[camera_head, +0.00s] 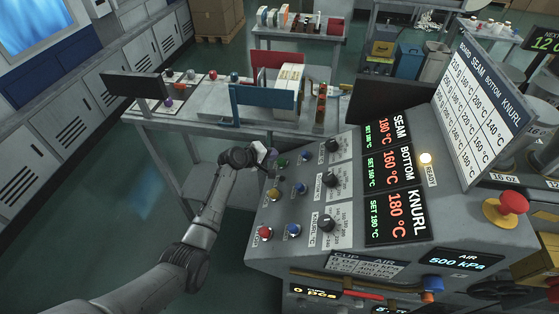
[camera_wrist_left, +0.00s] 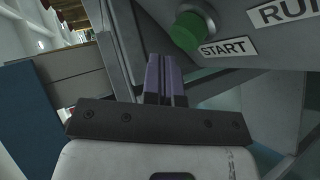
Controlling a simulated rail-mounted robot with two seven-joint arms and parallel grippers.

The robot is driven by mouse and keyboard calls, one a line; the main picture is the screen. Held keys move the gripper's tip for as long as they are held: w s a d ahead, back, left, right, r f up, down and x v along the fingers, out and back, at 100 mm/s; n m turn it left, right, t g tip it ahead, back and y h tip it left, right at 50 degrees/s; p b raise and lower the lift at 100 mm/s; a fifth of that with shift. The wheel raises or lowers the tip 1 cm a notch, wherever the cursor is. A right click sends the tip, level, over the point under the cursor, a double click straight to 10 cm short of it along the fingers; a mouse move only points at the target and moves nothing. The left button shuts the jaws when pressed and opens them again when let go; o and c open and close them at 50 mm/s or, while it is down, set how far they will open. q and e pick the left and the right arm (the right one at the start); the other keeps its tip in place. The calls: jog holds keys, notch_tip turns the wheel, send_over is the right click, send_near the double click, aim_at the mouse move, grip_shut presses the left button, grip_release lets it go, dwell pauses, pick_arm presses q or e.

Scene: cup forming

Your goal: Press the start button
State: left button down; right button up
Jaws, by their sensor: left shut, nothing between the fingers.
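The green start button (camera_wrist_left: 188,33) sits on a grey panel in the left wrist view, with a START label (camera_wrist_left: 223,47) beside it. My left gripper (camera_wrist_left: 163,62) is shut and empty, its purple fingertips just below and left of the button with a small gap in the picture. In the head view my left gripper (camera_head: 268,154) is at the far left edge of the control console (camera_head: 262,248), beside a green button (camera_head: 283,162). The gripper partly covers that corner, so I cannot tell for sure which button there is the start one. My right gripper does not show.
Other buttons crowd the panel: yellow (camera_head: 273,194), blue (camera_head: 301,188) and red (camera_head: 265,232), with black knobs (camera_head: 330,180) to the right. A red emergency stop (camera_head: 512,202) stands at the right. A workbench (camera_head: 200,118) with a blue board (camera_head: 268,96) lies behind the gripper.

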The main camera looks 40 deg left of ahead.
pick_arm(q)
jog(key=shift+w+d+f, duration=0.1)
jog(key=shift+d+f, duration=0.1)
jog(key=shift+f, duration=0.1)
jog(key=shift+d+f, duration=0.15)
dwell(0.6)
jog(key=shift+w+d+f, duration=0.1)
jog(key=shift+d+f, duration=0.05)
jog(key=shift+f, duration=0.15)
dwell(0.5)
jog(key=shift+r, duration=0.1)
jog(key=shift+s+a+r+p, duration=0.2)
jog(key=shift+a+r+p, duration=0.35)
jog(key=shift+r, duration=0.15)
jog(key=a+r+p, duration=0.1)
jog(key=r+p, duration=0.1)
jog(key=s+a+r+p, duration=0.1)
jog(key=r, duration=0.1)
jog(key=shift+s+a, duration=0.1)
jog(key=shift+a, duration=0.2)
dwell(0.3)
